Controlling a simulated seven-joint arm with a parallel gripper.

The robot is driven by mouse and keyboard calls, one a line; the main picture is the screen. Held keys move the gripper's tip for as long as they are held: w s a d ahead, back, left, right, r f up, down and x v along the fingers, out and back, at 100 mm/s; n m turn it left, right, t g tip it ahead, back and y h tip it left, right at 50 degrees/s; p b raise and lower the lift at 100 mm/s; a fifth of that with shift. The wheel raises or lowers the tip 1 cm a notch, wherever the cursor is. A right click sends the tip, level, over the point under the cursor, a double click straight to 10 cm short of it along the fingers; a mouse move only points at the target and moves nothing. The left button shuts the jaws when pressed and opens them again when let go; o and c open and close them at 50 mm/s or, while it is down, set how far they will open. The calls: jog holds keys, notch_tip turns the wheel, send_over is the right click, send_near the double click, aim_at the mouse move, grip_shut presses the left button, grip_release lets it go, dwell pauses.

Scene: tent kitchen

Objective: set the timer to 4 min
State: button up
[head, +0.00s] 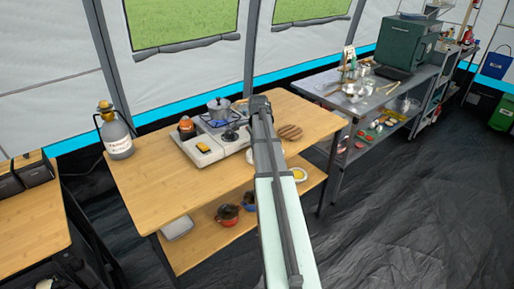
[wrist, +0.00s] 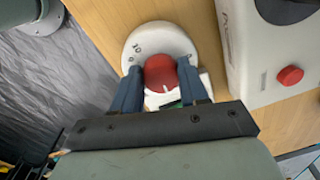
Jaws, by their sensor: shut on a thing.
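The timer (wrist: 141,43) is a white round dial with dark numbers, lying on the wooden table in the wrist view. Its red knob (wrist: 160,72) sits between my two blue fingers. My gripper (wrist: 159,76) is shut on this knob from above. The fingers and palm hide the near part of the dial, so I cannot read its setting.
A white camp stove (wrist: 258,62) with its own red knob (wrist: 291,75) stands close to the right in the wrist view. A pot (head: 219,110) is on the stove.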

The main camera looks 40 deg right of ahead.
jog(key=shift+m, duration=0.8)
jog(key=shift+d, duration=0.1)
jog(key=o, duration=1.1)
jog(key=shift+c, duration=0.2)
notch_tip(320, 180, up, 14)
jog(key=shift+s+a, duration=0.25)
jog(key=shift+s, duration=0.1)
